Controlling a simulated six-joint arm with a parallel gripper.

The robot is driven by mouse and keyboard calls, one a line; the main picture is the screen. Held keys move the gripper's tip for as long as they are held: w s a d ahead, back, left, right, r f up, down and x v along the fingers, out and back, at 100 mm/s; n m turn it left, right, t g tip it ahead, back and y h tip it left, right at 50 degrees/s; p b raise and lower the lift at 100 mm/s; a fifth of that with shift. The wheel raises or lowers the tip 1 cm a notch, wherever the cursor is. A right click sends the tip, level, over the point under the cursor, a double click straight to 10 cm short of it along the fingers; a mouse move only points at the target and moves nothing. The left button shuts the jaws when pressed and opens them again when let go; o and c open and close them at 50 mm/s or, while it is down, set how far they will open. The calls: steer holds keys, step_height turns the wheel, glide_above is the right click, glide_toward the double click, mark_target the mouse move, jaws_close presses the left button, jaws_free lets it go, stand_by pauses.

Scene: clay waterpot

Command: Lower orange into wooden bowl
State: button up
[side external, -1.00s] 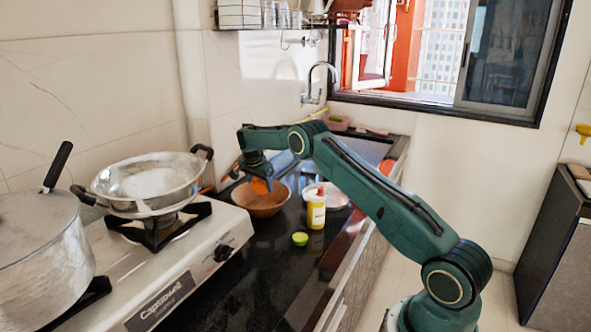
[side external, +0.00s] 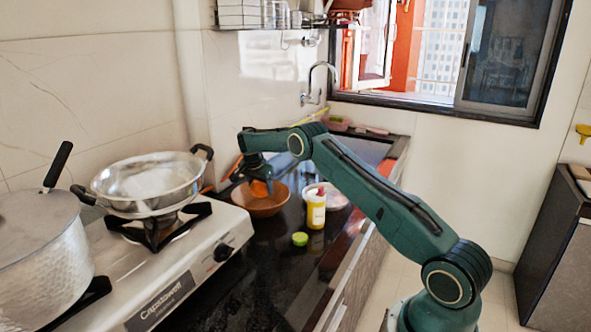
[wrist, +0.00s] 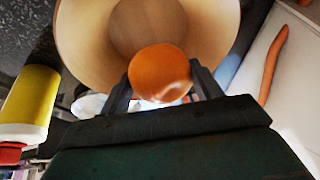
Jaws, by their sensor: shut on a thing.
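The orange (wrist: 160,72) is between the two fingers of my gripper (wrist: 160,88) in the wrist view, and the fingers are shut on it. The wooden bowl (wrist: 85,40) is behind the orange in that view, with its bare inside showing. In the side external view my gripper (side external: 259,182) is over the wooden bowl (side external: 262,208), and the orange (side external: 259,188) shows at or just above the bowl's rim. I cannot tell whether the orange touches the bowl.
A yellow bottle (side external: 316,208) and a green lime-like piece (side external: 300,239) stand right of the bowl on the dark counter. A stove (side external: 190,262) with a steel pan (side external: 150,182) is at the left. A carrot (wrist: 273,62) lies beside the bowl.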

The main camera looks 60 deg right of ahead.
mark_target(261, 196)
steer(key=shift+f, duration=2.15)
stand_by(2.1)
stand_by(0.3)
steer(key=o, duration=1.1)
steer(key=shift+r, duration=0.1)
steer(key=v, duration=1.3)
steer(key=shift+a+r, duration=0.15)
steer(key=shift+r, duration=0.2)
